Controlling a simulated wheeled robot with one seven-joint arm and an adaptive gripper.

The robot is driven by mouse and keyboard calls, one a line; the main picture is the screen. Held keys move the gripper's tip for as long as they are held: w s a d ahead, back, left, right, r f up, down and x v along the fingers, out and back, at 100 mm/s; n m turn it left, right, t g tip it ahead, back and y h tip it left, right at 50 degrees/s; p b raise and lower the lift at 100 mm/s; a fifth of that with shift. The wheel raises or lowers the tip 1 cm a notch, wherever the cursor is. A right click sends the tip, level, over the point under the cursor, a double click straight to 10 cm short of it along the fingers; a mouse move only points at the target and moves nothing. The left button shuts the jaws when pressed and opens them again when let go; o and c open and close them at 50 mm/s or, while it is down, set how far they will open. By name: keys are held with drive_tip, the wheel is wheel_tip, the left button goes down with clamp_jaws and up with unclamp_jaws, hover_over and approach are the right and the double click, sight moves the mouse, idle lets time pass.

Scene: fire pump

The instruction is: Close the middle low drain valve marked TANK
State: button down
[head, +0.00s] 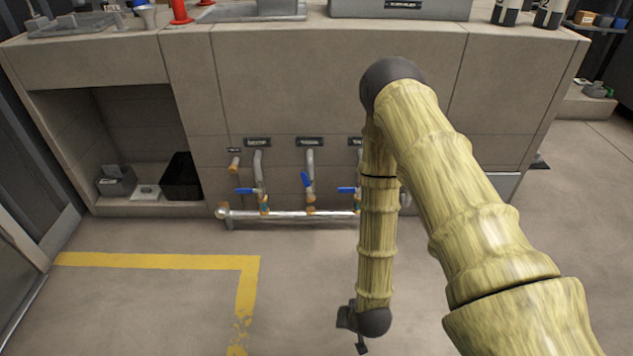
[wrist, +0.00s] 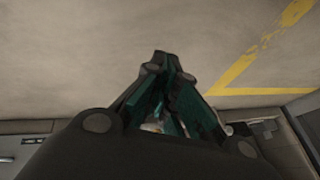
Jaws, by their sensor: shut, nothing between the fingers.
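Three low valves with blue levers hang on pipes at the front of the grey cabinet. The middle valve's lever (head: 305,180) is steeply tilted, roughly along its pipe. The left valve's lever (head: 246,190) and the right valve's lever (head: 347,190) lie about level, across their pipes. The middle label (head: 310,142) is too small to read surely. My arm hides part of the right pipe and label. My gripper (head: 352,333) points down over the floor, in front of and apart from the valves. In the wrist view my gripper (wrist: 161,62) is shut and empty.
A silver pipe (head: 290,214) runs level just below the valves. An open bay at left holds a black bin (head: 180,178) and a grey box (head: 116,181). A yellow floor line (head: 160,260) crosses the left floor. The floor before the valves is clear.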

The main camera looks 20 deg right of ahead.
sight(307, 183)
drive_tip(key=w+d+r+m+t+b, duration=0.1)
drive_tip(key=w+d+r+m+t, duration=0.2)
drive_tip(key=w, duration=0.8)
drive_tip(key=w+d+r+m+t+b, duration=0.1)
drive_tip(key=w+r+m+t, duration=0.3)
drive_tip(key=w, duration=0.8)
drive_tip(key=w+d+r+m+t+h, duration=0.2)
drive_tip(key=w+d+r+m+t, duration=0.1)
drive_tip(key=w+r, duration=0.7)
drive_tip(key=shift+d+t, duration=0.9)
drive_tip(key=w+a+f+b, duration=0.2)
drive_tip(key=w+b, duration=0.5)
drive_tip(key=w, duration=0.4)
drive_tip(key=shift+a+b, duration=0.3)
drive_tip(key=shift+a, duration=0.35)
drive_tip(key=shift+r+p, duration=0.2)
drive_tip(key=shift+p, duration=0.2)
